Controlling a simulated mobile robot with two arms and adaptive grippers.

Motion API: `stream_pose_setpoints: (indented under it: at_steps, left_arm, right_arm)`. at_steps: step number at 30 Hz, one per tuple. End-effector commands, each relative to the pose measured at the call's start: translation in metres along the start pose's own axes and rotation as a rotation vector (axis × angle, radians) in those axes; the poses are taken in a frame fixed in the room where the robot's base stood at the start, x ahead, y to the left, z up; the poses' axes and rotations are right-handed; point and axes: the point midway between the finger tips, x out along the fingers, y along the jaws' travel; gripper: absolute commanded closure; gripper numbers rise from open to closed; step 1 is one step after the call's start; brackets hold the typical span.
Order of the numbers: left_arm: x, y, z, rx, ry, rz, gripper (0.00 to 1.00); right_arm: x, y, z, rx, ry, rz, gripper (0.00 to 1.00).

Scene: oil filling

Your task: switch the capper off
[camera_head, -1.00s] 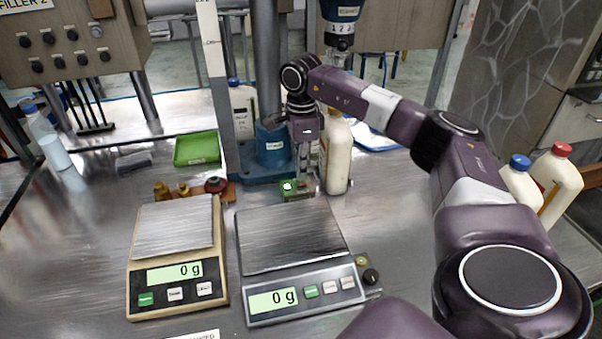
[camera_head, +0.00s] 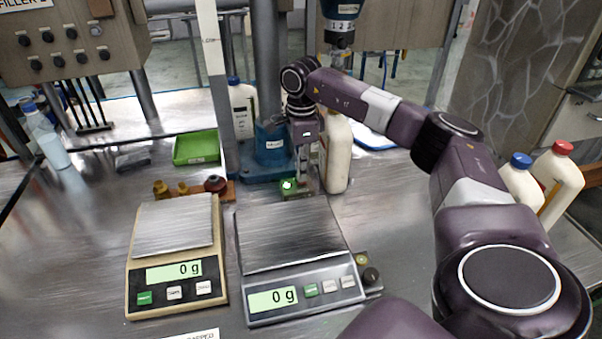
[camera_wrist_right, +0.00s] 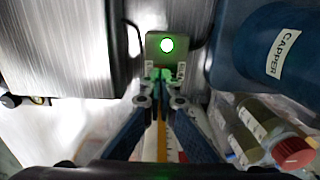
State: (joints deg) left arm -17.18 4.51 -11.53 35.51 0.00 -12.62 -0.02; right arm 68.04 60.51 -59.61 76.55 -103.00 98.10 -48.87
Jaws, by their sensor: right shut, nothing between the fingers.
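The capper has a blue base (camera_head: 272,150) with a grey column behind the scales. Its label reads CAPPER in the right wrist view (camera_wrist_right: 284,54). A small switch box with a lit green lamp (camera_head: 288,185) stands on the table in front of the base; the lamp glows in the right wrist view too (camera_wrist_right: 167,45). My right gripper (camera_head: 305,188) points down at the right part of this box, its fingers together and empty. In the right wrist view its fingertips (camera_wrist_right: 160,76) are at the box's near end, below the lamp. Whether they touch it is unclear. My left gripper is not in view.
A white bottle (camera_head: 338,155) stands close to the right of my gripper. Two scales reading 0 g, beige (camera_head: 135,290) and grey (camera_head: 350,285), stand in front. A green tray (camera_head: 196,148) and caps on a holder (camera_head: 228,192) lie to the left.

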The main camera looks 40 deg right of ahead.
Motion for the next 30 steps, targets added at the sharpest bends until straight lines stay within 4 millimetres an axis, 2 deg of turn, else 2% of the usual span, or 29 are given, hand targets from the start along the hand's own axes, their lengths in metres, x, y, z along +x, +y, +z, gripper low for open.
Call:
stream_pose_setpoints:
  at_steps: [30]
  left_arm:
    - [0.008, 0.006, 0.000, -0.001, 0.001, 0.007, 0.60]
  right_arm:
    - [0.017, 0.000, 0.000, 0.000, 0.000, -0.001, 1.00]
